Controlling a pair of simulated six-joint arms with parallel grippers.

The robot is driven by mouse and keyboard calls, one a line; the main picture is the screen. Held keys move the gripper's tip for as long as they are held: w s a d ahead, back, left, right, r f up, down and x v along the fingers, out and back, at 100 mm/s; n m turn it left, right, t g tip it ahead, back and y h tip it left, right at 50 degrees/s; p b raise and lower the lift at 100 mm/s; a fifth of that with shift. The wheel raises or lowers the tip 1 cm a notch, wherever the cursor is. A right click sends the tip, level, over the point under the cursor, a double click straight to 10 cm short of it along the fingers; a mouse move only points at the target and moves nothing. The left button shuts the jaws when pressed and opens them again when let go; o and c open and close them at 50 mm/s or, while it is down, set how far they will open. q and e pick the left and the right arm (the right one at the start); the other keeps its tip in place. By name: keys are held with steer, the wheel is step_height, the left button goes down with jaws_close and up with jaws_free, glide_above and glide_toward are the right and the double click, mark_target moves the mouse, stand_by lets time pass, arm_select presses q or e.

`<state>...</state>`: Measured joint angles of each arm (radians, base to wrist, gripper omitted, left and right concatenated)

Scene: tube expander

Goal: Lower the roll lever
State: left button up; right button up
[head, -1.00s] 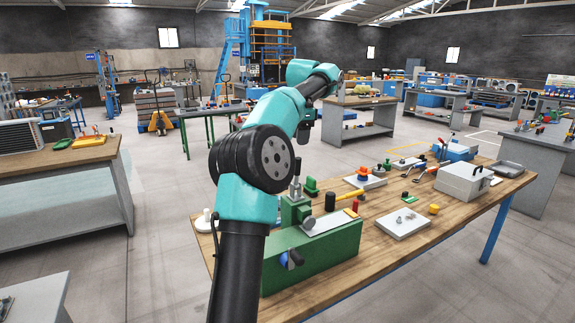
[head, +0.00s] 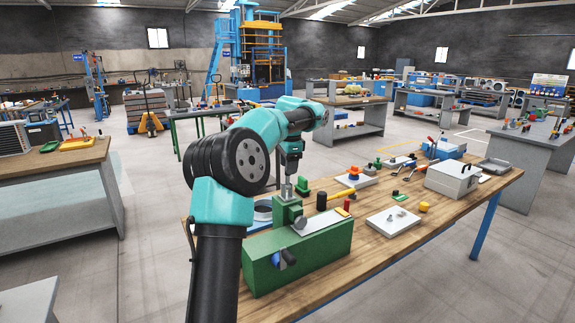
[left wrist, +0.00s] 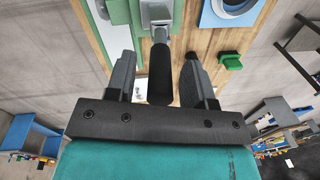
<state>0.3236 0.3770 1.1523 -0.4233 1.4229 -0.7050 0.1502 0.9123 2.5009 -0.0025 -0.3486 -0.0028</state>
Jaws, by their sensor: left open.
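The green tube expander (head: 305,250) stands at the front of the wooden bench, with a metal post (head: 287,192) rising from its green head block. In the left wrist view, the roll lever's black grip (left wrist: 160,78) extends from a metal piece (left wrist: 158,18) on the green machine. My left gripper (head: 290,172) hangs pointing down over the post in the head view. In the left wrist view the gripper (left wrist: 158,62) is open, one finger on each side of the black grip, with gaps visible. The grip is largely hidden in the head view. My right gripper is not in view.
A black-headed hammer (head: 322,201) with a yellow handle lies just right of the machine. A round ring part (head: 263,211) sits behind it, and a green block (head: 302,186) stands close by. A white tray (head: 393,221) and grey box (head: 453,180) are farther right.

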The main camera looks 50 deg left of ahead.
arm_select(q)
jaws_close()
steer(key=shift+d, duration=0.1)
stand_by(0.5)
